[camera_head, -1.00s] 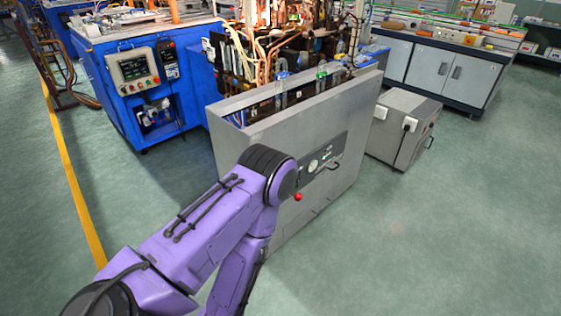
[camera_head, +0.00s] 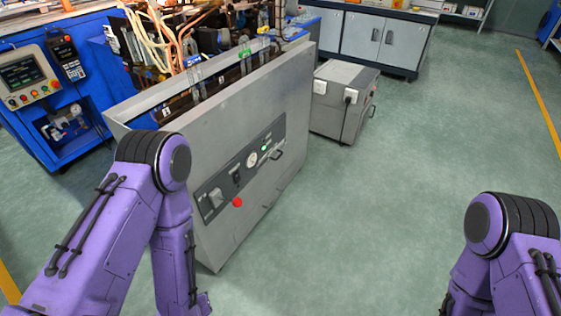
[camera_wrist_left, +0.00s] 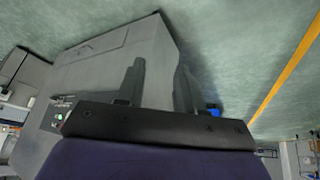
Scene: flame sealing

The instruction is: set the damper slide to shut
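The grey cabinet (camera_head: 265,95) carries a dark control panel (camera_head: 222,187) on its front. The panel has a dial gauge (camera_head: 252,160), a red knob (camera_head: 238,202), a switch block (camera_head: 216,198) and a small handle (camera_head: 276,155). I cannot tell which part is the damper slide or how it is set. In the left wrist view my left gripper (camera_wrist_left: 160,66) has its two fingers apart with nothing seen between them. The cabinet (camera_wrist_left: 95,75) lies beyond them, its panel partly visible at the left. My right gripper is out of view; only its arm shows.
Glass tubes (camera_head: 197,80) stand in the cabinet's open top. A smaller grey box (camera_head: 342,98) stands at its right. A blue machine (camera_head: 95,145) is behind at the left. A grey workbench (camera_head: 375,40) is at the back. The floor (camera_head: 400,190) on the right is clear.

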